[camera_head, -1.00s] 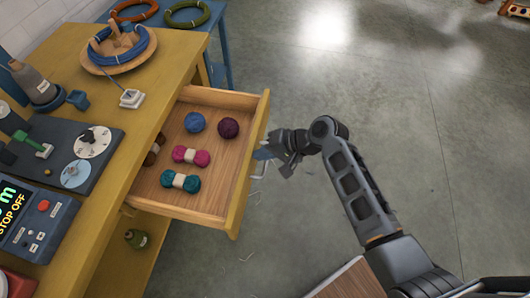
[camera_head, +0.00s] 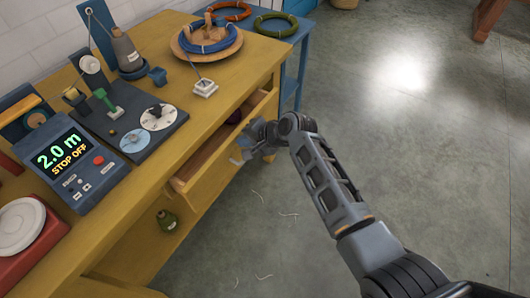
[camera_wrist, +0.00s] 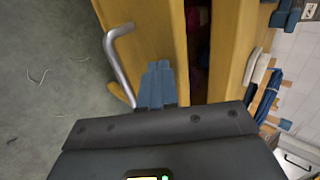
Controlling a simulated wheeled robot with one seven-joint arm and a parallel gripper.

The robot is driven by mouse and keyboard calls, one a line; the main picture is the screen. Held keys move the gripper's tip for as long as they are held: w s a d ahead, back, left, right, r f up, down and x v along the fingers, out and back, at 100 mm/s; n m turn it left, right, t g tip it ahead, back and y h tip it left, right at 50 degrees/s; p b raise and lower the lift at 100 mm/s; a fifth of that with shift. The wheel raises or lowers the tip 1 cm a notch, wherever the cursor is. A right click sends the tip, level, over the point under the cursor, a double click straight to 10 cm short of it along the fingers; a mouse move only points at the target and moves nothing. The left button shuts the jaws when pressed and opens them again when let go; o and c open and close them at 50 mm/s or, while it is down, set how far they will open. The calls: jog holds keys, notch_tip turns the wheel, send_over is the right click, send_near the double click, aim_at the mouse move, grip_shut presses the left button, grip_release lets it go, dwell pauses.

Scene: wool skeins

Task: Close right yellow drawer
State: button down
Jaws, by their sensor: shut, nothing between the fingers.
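The yellow drawer (camera_head: 221,150) in the workbench (camera_head: 105,228) stands partly open, with a narrow gap at its top. A dark purple ball (camera_head: 235,117) shows inside; the rest of the contents are hidden. In the wrist view the drawer front (camera_wrist: 153,38) has a silver bar handle (camera_wrist: 117,62). My gripper (camera_head: 243,152) is at the outer side of the drawer front. In the wrist view its blue fingers (camera_wrist: 157,82) are together and empty, against or very near the front, beside the handle. I cannot tell whether they touch it.
On the bench stand a meter box (camera_head: 72,165) reading 2.0 m, a dark plate with dials (camera_head: 133,130), and a wooden reel with blue cord (camera_head: 207,40). The floor (camera_head: 420,150) at right is clear.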

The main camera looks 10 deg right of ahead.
aim_at(236, 136)
jog(key=shift+w+a+b, duration=0.45)
jog(key=shift+w+a, duration=0.85)
jog(key=shift+s+d, duration=0.1)
